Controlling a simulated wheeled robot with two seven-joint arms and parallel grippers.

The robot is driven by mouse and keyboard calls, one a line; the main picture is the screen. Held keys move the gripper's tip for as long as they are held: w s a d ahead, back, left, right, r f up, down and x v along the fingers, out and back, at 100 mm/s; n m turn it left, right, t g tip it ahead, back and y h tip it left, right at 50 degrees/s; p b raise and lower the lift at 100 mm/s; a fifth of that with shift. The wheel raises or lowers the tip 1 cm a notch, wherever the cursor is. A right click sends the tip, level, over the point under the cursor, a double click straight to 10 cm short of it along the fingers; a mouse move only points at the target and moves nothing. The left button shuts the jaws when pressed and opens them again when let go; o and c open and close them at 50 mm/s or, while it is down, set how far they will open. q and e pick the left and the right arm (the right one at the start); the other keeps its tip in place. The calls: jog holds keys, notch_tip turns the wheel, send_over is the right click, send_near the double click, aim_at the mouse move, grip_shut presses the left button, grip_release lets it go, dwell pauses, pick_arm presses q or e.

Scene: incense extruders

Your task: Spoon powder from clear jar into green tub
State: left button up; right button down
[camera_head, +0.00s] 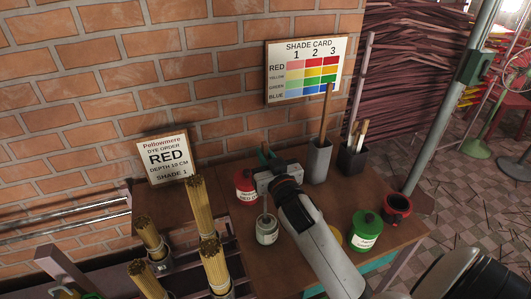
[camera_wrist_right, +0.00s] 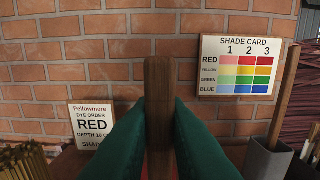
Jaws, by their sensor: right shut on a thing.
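A small clear jar (camera_head: 267,238) with a white label stands on the table's left part. A thin pale stick rises from its mouth; I cannot tell if it is a spoon. The green tub (camera_head: 366,238) stands right of my right arm, with a green knobbed top that looks like a lid. My right gripper (camera_head: 267,157) is above and behind the jar, near the red tub. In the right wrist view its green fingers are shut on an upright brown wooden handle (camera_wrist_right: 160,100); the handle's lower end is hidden. My left gripper is not in view.
A red tub (camera_head: 245,188) stands left of my right gripper. A dark red pot (camera_head: 397,209) is near the table's right edge. Holders with a wooden stick (camera_head: 319,160) and brushes (camera_head: 353,157) stand at the back. Incense bundles (camera_head: 202,210) rise at left. A brick wall is behind.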

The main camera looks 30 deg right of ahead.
jog(key=shift+f+b, duration=1.75)
jog(key=shift+f, duration=1.1)
notch_tip(320, 180, up, 5)
jog(key=p, duration=0.4)
jog(key=shift+f+p, duration=0.2)
jog(key=shift+p, duration=0.1)
notch_tip(320, 180, up, 11)
jog(key=p, duration=1)
jog(key=shift+p, duration=0.4)
jog(key=shift+f, duration=0.1)
